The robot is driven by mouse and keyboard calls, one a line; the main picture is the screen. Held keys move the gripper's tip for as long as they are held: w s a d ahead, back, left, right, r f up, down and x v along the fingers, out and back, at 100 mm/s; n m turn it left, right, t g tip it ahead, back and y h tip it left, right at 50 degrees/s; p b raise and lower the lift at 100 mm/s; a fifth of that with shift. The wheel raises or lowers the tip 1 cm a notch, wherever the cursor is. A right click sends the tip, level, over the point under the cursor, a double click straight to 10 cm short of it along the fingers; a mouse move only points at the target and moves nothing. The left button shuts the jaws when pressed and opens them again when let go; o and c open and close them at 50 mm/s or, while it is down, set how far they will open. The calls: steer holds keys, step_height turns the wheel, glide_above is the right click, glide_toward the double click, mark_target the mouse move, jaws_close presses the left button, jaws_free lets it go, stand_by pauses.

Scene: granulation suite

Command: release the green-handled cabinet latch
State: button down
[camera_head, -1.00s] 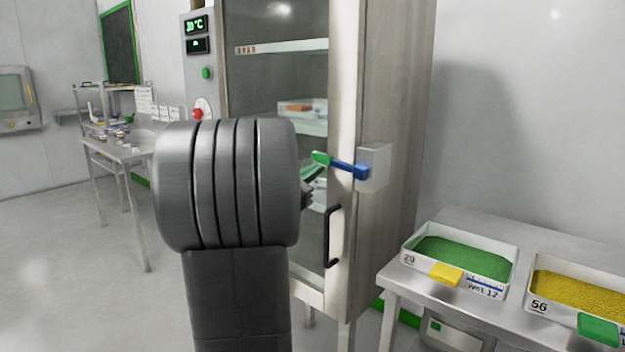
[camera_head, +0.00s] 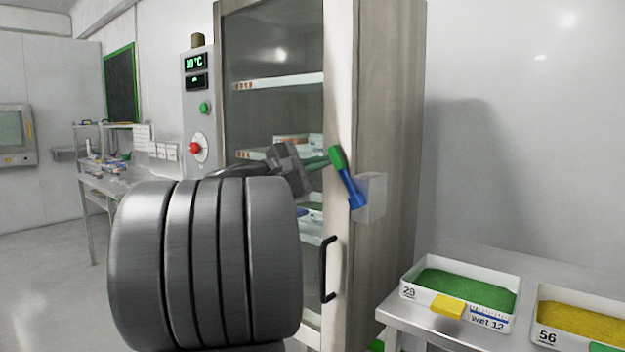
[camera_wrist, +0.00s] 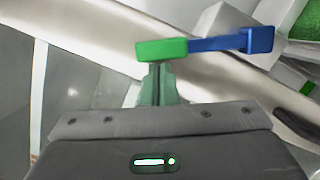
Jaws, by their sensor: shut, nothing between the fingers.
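The cabinet latch has a green handle (camera_head: 337,157) and a blue arm (camera_head: 352,188) that pivots at a pale block (camera_head: 372,197) on the cabinet's right side. The lever now stands steeply, its green end up and slightly left. In the wrist view the green handle (camera_wrist: 162,49) lies just beyond my fingertips, with the blue arm (camera_wrist: 225,44) running right from it. My gripper (camera_head: 328,162) is shut and empty, its tips at the green handle; it also shows in the wrist view (camera_wrist: 157,72). The tips look to be touching the handle, but exact contact is hard to tell.
The glass cabinet door (camera_head: 270,110) is closed, with a black pull handle (camera_head: 330,268) below the latch. A control panel (camera_head: 198,110) with a red knob is at left. A side table at right holds a tray of green granules (camera_head: 408,292) and a yellow one (camera_head: 540,314).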

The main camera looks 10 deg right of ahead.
mark_target(337, 154)
steer(key=s+d+r+m, duration=0.1)
steer(key=s+r+m+g+b, duration=0.1)
steer(key=m, duration=0.1)
steer(key=shift+s+d+m, duration=0.1)
steer(key=shift+d+m, duration=0.2)
steer(key=shift+d, duration=0.05)
steer(key=shift+s+d+r+m+y+b, duration=0.3)
steer(key=shift+s+d+m, duration=0.15)
steer(key=shift+m, duration=0.25)
steer(key=shift+s+d+r+m+y+b, duration=0.25)
steer(key=shift+s+m, duration=0.2)
steer(key=shift+m, duration=0.25)
